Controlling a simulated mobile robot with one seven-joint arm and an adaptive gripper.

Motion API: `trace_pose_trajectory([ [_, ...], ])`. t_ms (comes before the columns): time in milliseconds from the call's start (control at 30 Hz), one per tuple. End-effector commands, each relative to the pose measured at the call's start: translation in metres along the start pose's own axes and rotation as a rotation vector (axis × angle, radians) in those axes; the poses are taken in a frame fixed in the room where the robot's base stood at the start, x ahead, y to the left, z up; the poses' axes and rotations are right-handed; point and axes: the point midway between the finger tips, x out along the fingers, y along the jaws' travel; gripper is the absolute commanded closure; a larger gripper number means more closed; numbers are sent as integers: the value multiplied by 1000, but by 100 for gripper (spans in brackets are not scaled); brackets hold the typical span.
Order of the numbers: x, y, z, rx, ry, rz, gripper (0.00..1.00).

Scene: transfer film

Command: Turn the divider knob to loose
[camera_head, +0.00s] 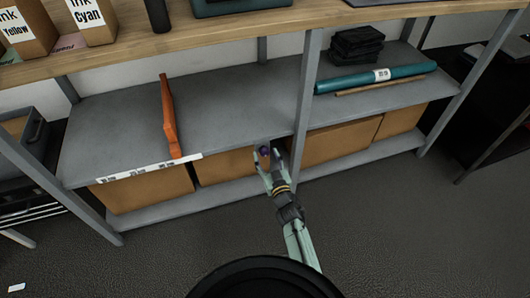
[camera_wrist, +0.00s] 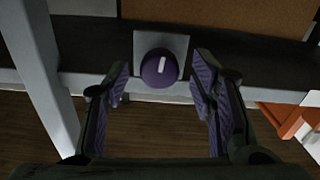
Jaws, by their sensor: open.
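The divider knob (camera_wrist: 158,75) is a round purple knob with a short white mark, nearly upright in the wrist view. It sits on a pale square plate (camera_wrist: 178,45) at the shelf's front edge. My gripper (camera_wrist: 160,88) is open, with one ridged purple finger pad on each side of the knob. I cannot tell whether either pad touches it. In the head view my gripper (camera_head: 266,163) is at the front edge of the grey middle shelf (camera_head: 225,115), and the knob (camera_head: 264,150) shows as a small purple spot by the fingertips.
An orange upright divider (camera_head: 168,115) stands on the shelf to the left, above a white label strip (camera_head: 150,168). A grey post (camera_head: 307,90) rises right of my gripper. Cardboard boxes (camera_head: 330,143) fill the lower shelf. A teal roll (camera_head: 375,79) lies at the right.

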Motion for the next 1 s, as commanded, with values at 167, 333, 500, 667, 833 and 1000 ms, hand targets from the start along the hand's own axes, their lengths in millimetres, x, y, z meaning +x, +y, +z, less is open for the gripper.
trace_pose_trajectory([
  [167,15,-1,0,0,1,-3,49],
  [333,22,0,0,0,0,-1,49],
  [500,24,0,0,0,0,0,49],
  [667,24,0,0,0,0,0,49],
  [833,24,0,0,0,0,0,58],
  [1000,24,0,0,0,0,0,70],
])
